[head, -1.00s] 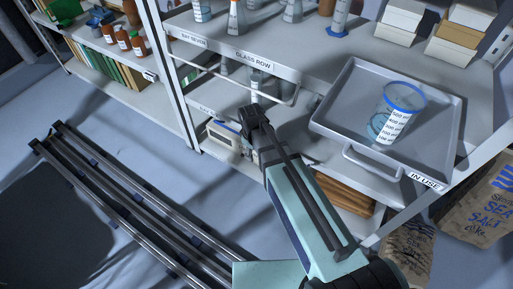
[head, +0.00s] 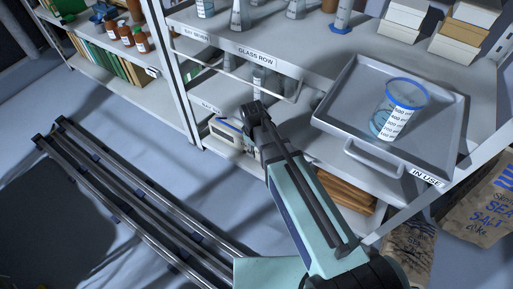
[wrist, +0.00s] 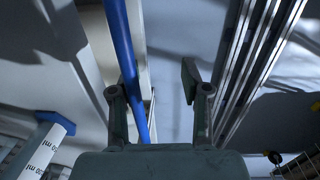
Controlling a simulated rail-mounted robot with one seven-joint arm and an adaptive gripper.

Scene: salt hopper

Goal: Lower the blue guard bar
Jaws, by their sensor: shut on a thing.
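The blue guard bar (wrist: 122,50) runs lengthwise through the wrist view, passing between my fingers close along the left one. My gripper (wrist: 162,82) is shut on the bar, though a gap shows between the bar and the right finger. In the head view my gripper (head: 254,112) is in front of the shelf rack, just below the upper shelf. A short blue strip (head: 230,124) shows just left of it there; I cannot tell if it is part of the bar. My arm hides part of that area.
A grey tray (head: 345,105) with a blue-rimmed beaker (head: 402,108) stands on the shelf to the right. Glassware stands on the upper shelf (head: 300,55). Floor rails (head: 130,190) lie at left. A salt sack (head: 485,210) stands at right.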

